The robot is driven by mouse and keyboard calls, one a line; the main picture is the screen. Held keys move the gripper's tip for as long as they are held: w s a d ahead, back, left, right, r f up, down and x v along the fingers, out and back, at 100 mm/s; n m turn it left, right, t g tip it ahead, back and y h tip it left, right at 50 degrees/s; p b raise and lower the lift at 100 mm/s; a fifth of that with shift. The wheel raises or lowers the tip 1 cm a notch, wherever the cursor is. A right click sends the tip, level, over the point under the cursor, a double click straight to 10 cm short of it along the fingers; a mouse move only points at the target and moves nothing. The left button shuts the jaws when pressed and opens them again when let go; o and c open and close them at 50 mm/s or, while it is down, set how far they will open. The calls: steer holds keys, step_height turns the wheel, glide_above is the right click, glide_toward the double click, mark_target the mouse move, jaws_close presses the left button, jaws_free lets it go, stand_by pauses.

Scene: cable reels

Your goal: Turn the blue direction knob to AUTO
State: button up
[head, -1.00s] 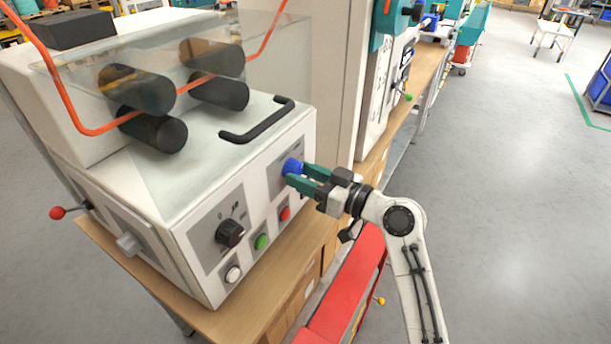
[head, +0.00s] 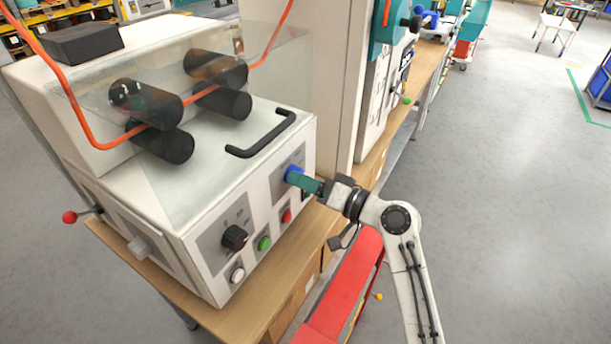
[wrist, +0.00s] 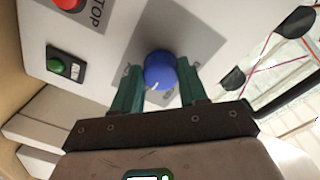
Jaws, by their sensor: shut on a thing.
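The blue direction knob (head: 293,174) is on the grey plate at the right of the white machine's front panel. In the wrist view the knob (wrist: 160,71) sits between the two green fingers, with a white pointer mark on its face near its lower edge. My gripper (head: 299,178) is at the panel, shut on the knob; it also shows in the wrist view (wrist: 160,88). The lettering around the knob is mostly hidden or too small to read, so I cannot tell which position the mark points to.
Left of the knob on the panel are a black knob (head: 234,237) and red (head: 287,216), green (head: 264,243) and white (head: 237,275) buttons. A black handle (head: 262,136) is on the cover above. An orange cable (head: 100,144) runs over dark rollers. Open floor lies to the right.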

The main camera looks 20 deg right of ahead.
steer(key=m+p, duration=0.3)
steer(key=m, duration=0.1)
steer(key=m+p, duration=0.3)
steer(key=m, duration=0.2)
steer(key=shift+r+y, duration=0.2)
steer(key=shift+y, duration=0.1)
steer(key=shift+d+f, duration=0.1)
stand_by(0.4)
steer(key=o, duration=1.1)
steer(key=shift+c, duration=0.2)
steer(key=b+v, duration=0.2)
steer(key=v, duration=0.8)
steer(key=shift+s+d+r, duration=0.2)
steer(key=shift+s+d, duration=0.05)
steer(key=shift+s, duration=0.1)
